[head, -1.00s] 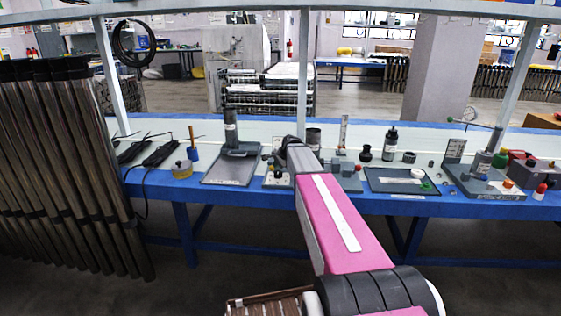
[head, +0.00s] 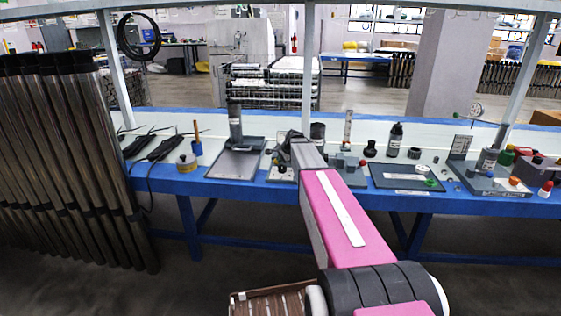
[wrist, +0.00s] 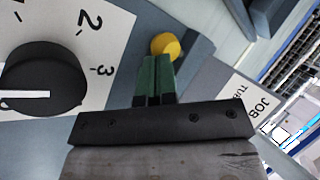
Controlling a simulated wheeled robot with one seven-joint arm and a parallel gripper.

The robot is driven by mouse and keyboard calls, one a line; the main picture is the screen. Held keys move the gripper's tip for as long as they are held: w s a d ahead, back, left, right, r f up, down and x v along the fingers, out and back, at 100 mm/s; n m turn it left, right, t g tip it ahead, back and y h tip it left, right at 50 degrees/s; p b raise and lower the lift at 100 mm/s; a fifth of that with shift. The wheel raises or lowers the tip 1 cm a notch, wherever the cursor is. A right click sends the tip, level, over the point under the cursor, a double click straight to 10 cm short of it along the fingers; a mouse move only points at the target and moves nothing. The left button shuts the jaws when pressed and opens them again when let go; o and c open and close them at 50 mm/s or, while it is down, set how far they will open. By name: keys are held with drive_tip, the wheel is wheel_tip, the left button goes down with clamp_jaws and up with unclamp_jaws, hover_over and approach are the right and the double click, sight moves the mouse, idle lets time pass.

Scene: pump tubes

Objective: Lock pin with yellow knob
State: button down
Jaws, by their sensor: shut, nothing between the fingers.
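The yellow knob (wrist: 166,45) shows in the wrist view as a small round cap on a grey-blue panel. My gripper (wrist: 158,60) has its two green fingers shut together with nothing between them. The fingertips point at the knob and lie just below it in the picture; I cannot tell whether they touch it. The knob's lower edge is close to or partly behind the fingertips. The pin itself does not show. In the head view my arm reaches to the bench, and its wrist hides most of the gripper.
A black rotary dial (wrist: 42,78) with a numbered white plate is left of my fingers. A printed label (wrist: 245,100) is to the right. On the blue bench (head: 205,187), a tray with a cylinder (head: 235,125) stands left of my arm and a black bottle (head: 395,138) stands right.

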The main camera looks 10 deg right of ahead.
drive_tip(key=v, duration=1)
idle(0.4)
